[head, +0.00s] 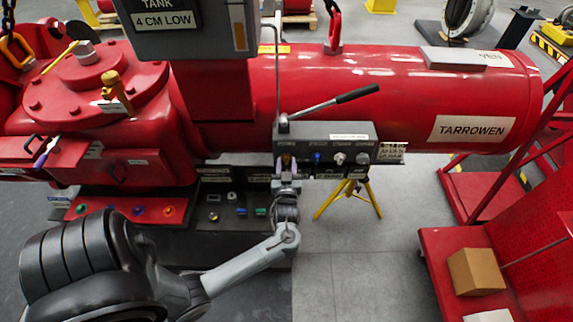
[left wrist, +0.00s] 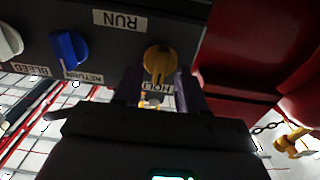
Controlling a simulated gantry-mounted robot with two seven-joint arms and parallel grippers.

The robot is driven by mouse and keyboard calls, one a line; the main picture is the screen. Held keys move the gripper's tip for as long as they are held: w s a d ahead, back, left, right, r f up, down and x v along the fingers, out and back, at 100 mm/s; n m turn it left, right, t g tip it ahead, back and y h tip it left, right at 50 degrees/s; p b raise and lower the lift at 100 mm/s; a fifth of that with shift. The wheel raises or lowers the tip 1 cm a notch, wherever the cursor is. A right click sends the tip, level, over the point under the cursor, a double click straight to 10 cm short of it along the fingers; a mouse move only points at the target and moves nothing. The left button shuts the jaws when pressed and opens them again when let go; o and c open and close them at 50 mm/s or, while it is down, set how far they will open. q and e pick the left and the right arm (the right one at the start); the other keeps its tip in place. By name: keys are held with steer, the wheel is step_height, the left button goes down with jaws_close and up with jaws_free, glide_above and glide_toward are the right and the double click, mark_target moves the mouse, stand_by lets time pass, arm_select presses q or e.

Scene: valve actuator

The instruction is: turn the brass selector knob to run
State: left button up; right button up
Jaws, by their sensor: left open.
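The brass selector knob (left wrist: 158,60) is on the dark face of the grey control box (head: 330,132), at its left end in the head view. The left wrist view shows the labels upside down. A RUN label (left wrist: 120,20) is above and left of the knob, and a HOLD label (left wrist: 158,88) is just below it. The knob's ridge looks roughly in line with HOLD. My left gripper (left wrist: 160,82) is open, with one finger on either side of the knob. Contact cannot be told. In the head view my left gripper (head: 287,177) partly hides the knob.
A blue knob (left wrist: 69,48) marked RETURN and a pale knob (left wrist: 10,40) marked BLEED are beside the brass one. A lever with a black grip (head: 356,93) rises over the box. The red tank (head: 400,90) is behind. A bench with small parts (head: 235,208) is below left.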

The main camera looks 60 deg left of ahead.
arm_select(q)
steer(key=shift+c, duration=0.4)
jaws_close()
